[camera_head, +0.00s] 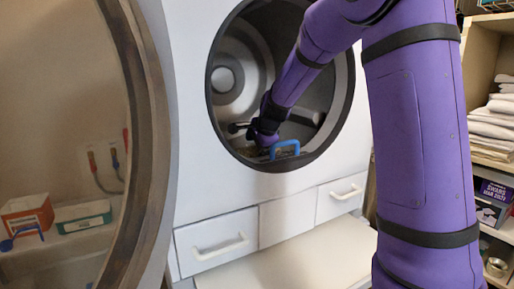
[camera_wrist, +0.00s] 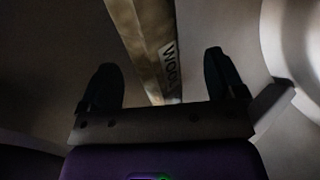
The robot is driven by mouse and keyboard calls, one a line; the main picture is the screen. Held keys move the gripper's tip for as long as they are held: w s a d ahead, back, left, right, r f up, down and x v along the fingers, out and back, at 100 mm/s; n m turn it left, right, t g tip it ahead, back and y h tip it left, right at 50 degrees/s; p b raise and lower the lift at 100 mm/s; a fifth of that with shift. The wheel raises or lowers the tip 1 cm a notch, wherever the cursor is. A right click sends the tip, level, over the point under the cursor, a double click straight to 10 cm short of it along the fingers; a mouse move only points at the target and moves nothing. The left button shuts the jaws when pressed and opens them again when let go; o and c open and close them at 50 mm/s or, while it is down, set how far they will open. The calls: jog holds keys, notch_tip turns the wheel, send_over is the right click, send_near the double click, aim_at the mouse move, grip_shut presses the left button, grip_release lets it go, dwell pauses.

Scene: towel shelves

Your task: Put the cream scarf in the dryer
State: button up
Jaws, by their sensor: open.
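The dryer (camera_head: 207,187) is white, with its round door (camera_head: 150,100) swung open to the left. My arm reaches through the opening, and my gripper (camera_head: 262,134) is low inside the grey drum (camera_head: 238,68). In the wrist view my gripper (camera_wrist: 160,62) has its two dark fingers wide apart. A long cream-tan strip, which looks like the cream scarf (camera_wrist: 135,30), runs between the fingers without either finger visibly touching it. Its white label (camera_wrist: 168,58) reads "WOOL". I cannot make out the scarf in the head view.
A blue loop-shaped piece (camera_head: 284,148) shows at the drum's lower lip; I cannot tell what it belongs to. Drawers (camera_head: 220,245) are below. Folded white towels (camera_head: 492,125) sit on shelves at right. A red box (camera_head: 27,213) and a green box (camera_head: 83,216) show in the door glass.

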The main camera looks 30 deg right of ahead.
jog(key=s+a+r+n, duration=0.2)
jog(key=s+r, duration=0.8)
jog(key=r, duration=0.2)
jog(key=s+a+f+n, duration=0.2)
jog(key=s+n, duration=0.3)
jog(key=s, duration=0.4)
jog(key=s+a+f+n+g, duration=0.1)
jog(key=s+n, duration=0.4)
jog(key=s, duration=0.5)
jog(key=s+a+f+n, duration=0.3)
jog(key=s+n, duration=0.3)
jog(key=s, duration=0.3)
jog(key=shift+s+a+g, duration=0.25)
jog(key=shift+a+g, duration=0.15)
jog(key=shift+a, duration=0.35)
